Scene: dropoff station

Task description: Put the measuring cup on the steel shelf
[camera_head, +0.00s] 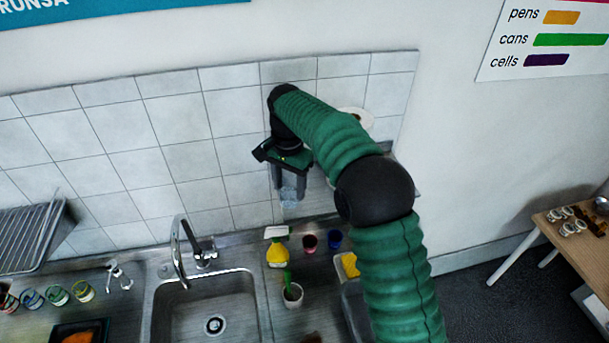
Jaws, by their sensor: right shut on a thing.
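My right gripper (289,182) hangs in front of the tiled wall, above the counter and to the right of the tap. It points down and is shut on a clear measuring cup (289,198), whose lower part shows below the fingers. A grey steel shelf (316,198) shows partly behind the gripper and my green right arm, which hides much of it. I cannot tell whether the cup touches the shelf. My left gripper is not in view.
The tap (190,248) rises behind the sink (208,306). A wire rack (32,237) is at left. A white roll (356,118) is behind my arm.

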